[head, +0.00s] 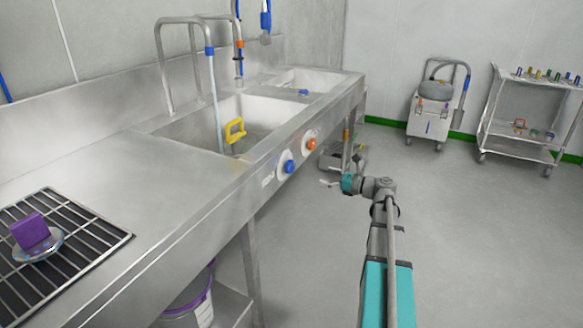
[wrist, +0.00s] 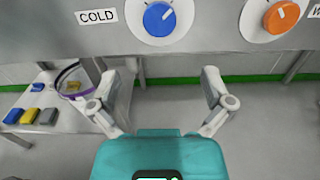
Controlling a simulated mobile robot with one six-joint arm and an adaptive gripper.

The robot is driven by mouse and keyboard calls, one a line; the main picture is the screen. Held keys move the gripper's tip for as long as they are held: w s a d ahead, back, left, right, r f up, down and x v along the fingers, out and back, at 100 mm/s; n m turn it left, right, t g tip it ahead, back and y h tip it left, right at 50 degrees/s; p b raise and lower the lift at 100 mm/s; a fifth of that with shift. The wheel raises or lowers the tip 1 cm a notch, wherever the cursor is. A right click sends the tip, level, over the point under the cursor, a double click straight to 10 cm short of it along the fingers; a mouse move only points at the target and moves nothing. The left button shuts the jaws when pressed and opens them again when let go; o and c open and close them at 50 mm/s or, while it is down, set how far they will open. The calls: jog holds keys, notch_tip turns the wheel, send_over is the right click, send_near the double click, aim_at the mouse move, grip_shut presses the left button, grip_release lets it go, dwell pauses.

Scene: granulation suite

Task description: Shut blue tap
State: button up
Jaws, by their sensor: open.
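The blue tap (head: 289,166) is a round knob on a white disc on the front of the steel sink bench. In the wrist view the blue tap (wrist: 158,19) sits at the top, beside a COLD label (wrist: 97,16); its pale pointer mark slants up and right. A pale stream of water (head: 215,100) runs from the blue-tipped spout (head: 209,51) into the near basin. My gripper (head: 326,183) is in front of the bench, apart from the tap. In the wrist view my gripper (wrist: 158,78) is open and empty, its fingers below the knob.
An orange knob (head: 312,144) sits right of the blue one. A yellow frame-shaped object (head: 236,130) is in the basin. A purple-rimmed bucket (head: 190,303) stands under the bench. A steel cart (head: 515,130) stands at the right wall.

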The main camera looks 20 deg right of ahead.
aim_at(293, 167)
jog(key=x, duration=1.3)
jog(key=shift+w+a, duration=0.1)
jog(key=c, duration=1.1)
